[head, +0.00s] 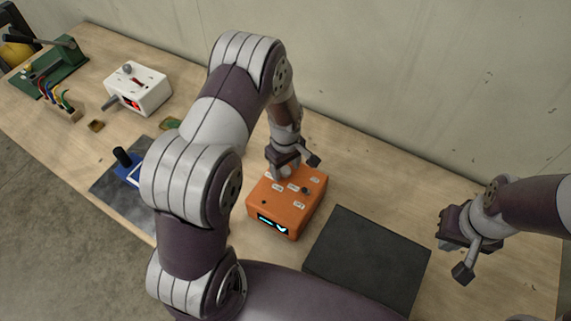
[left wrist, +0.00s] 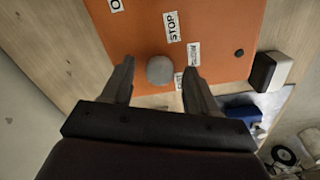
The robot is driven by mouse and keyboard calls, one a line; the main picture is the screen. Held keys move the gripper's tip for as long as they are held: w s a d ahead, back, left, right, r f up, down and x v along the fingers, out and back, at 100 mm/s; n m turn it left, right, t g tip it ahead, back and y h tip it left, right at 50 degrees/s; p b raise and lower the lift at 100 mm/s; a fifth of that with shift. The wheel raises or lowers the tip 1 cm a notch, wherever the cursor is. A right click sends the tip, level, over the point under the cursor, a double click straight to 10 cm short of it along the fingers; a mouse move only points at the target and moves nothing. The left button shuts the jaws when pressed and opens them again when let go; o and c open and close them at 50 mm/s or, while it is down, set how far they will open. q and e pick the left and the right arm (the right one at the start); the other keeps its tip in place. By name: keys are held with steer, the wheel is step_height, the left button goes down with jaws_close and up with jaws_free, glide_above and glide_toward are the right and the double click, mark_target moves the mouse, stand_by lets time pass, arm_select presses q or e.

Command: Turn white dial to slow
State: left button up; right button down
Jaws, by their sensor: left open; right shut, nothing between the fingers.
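An orange box (head: 288,203) stands on the bench with small white labels and a lit display on its front. A round pale grey-white dial (left wrist: 160,70) sits on its top; in the head view it is mostly hidden by my left gripper (head: 291,165). In the left wrist view the fingers of my left gripper (left wrist: 159,76) are open on either side of the dial, with gaps visible. One label beside the dial reads STOP (left wrist: 171,27); other labels are cut off or unclear. My right gripper (head: 463,268) is shut and empty, away at the right.
A dark flat panel (head: 367,258) lies right of the orange box. A white box (head: 137,89) with a red display, a green device (head: 50,68) and a blue device (head: 128,168) on a grey mat stand left. A wall runs behind the bench.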

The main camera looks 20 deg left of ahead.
arm_select(q)
steer(key=shift+c, duration=0.2)
steer(key=c, duration=1)
steer(key=shift+m, duration=0.4)
steer(key=m+b, duration=0.1)
steer(key=m, duration=0.4)
steer(key=shift+w, duration=0.15)
steer(key=m+b, duration=0.1)
steer(key=m, duration=0.4)
steer(key=shift+m, duration=0.4)
